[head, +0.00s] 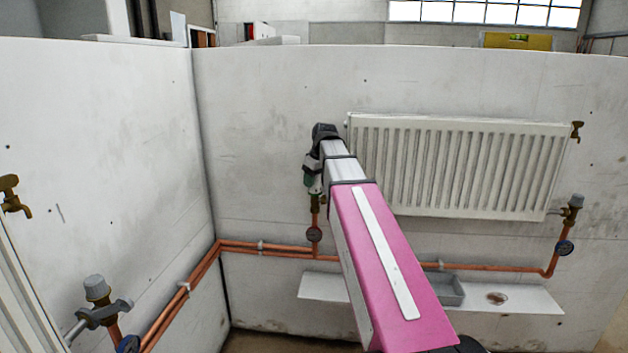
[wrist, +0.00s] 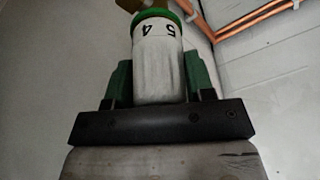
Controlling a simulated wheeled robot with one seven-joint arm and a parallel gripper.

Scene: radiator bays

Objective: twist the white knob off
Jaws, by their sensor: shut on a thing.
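The white knob (wrist: 158,65) has a green ring and dark numbers, with 5 and 4 showing. In the wrist view it sits between the two green fingers of my gripper (wrist: 160,82), which are shut on it. A brass part (wrist: 165,4) shows just past the green ring. In the head view my gripper (head: 313,180) is at the lower left of the radiator, above the vertical copper pipe. My arm hides part of this spot, and the knob is too small there to tell apart clearly.
A white radiator (head: 455,165) hangs on the back wall to the right. Grey-capped valves stand at the right (head: 575,203) and lower left (head: 97,288). Copper pipes (head: 270,247) run low along both walls. A white shelf (head: 530,298) carries a grey tray (head: 446,290).

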